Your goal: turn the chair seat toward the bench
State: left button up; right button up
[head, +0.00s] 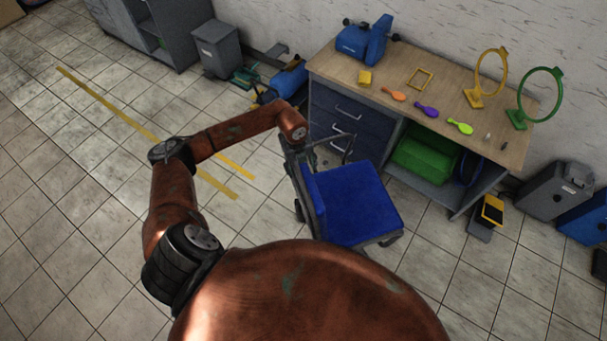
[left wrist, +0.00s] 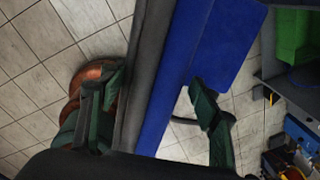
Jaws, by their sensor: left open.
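The chair has a blue seat (head: 355,205) and an upright backrest (head: 315,200) at the seat's left side in the head view. The seat faces right, and the bench (head: 440,85) stands just beyond it, along the wall. My left gripper (head: 294,150) is at the top of the backrest, its fingers mostly hidden by the wrist. In the left wrist view the open fingers (left wrist: 155,95) straddle the backrest (left wrist: 152,70), one on its dark rear side and one on its blue front side. Contact cannot be told. My right gripper is not in view.
A black and yellow pedal (head: 491,211) lies on the floor right of the chair. Tiled floor left of the chair is clear, with yellow stripes.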

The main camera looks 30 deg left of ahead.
pick_arm(q)
notch_tip(320, 180, down, 5)
jog(key=shift+w+d+r, duration=0.1)
jog(key=shift+d+r, duration=0.05)
jog(key=shift+d, duration=0.1)
grip_shut()
dwell(0.8)
